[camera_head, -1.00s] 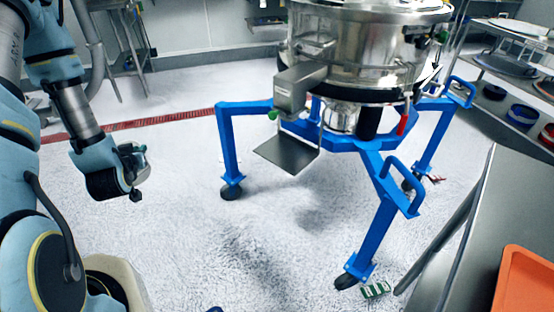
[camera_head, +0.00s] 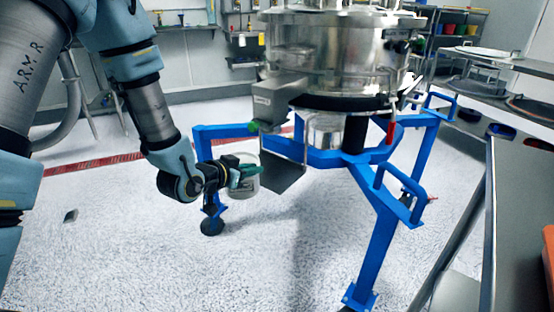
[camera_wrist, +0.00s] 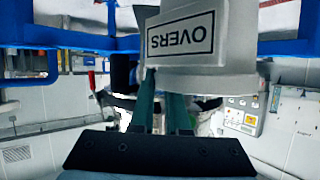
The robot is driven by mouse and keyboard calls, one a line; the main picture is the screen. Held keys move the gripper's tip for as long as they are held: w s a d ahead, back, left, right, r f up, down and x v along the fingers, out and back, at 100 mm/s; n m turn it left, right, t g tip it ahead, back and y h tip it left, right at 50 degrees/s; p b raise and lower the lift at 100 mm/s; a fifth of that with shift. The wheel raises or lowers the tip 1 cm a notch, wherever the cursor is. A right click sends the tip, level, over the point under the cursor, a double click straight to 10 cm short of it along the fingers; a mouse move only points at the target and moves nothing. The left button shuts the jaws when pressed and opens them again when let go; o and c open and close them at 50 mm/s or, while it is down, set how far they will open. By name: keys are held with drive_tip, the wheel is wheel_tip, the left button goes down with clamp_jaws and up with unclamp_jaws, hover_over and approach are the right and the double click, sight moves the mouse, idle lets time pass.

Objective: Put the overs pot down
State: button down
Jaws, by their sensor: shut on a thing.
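The overs pot (camera_wrist: 232,40) is a pale grey vessel with a framed OVERS label, which appears upside down in the wrist view. In the head view the pot (camera_head: 246,188) is small and partly hidden behind my gripper (camera_head: 252,171). My gripper's two green fingers (camera_wrist: 162,95) are close together and shut on the pot; their exact contact is hard to see. The pot is held off the floor, just left of the small dark metal shelf (camera_head: 283,176) under the sifter's side outlet (camera_head: 262,102). From this angle I cannot tell whether pot and shelf touch.
The steel sifter (camera_head: 345,55) stands on a blue frame (camera_head: 375,250), with a leg behind and below the pot. A steel table (camera_head: 488,230) is at right and racks (camera_head: 505,65) behind it. The white floor (camera_head: 140,260) at front left is mostly clear.

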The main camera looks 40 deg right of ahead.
drive_tip(key=w+d, duration=0.1)
drive_tip(key=d, duration=0.3)
drive_tip(key=w+d+f+p, duration=0.1)
drive_tip(key=d, duration=0.4)
drive_tip(key=w+d, duration=0.1)
drive_tip(key=d, duration=0.3)
drive_tip(key=shift+w+d+f, duration=0.15)
drive_tip(key=shift+w+d, duration=0.15)
drive_tip(key=shift+d, duration=0.05)
drive_tip(key=shift+f, duration=0.1)
drive_tip(key=shift+f, duration=0.1)
drive_tip(key=c, duration=0.9)
unclamp_jaws()
drive_tip(key=shift+p, duration=0.3)
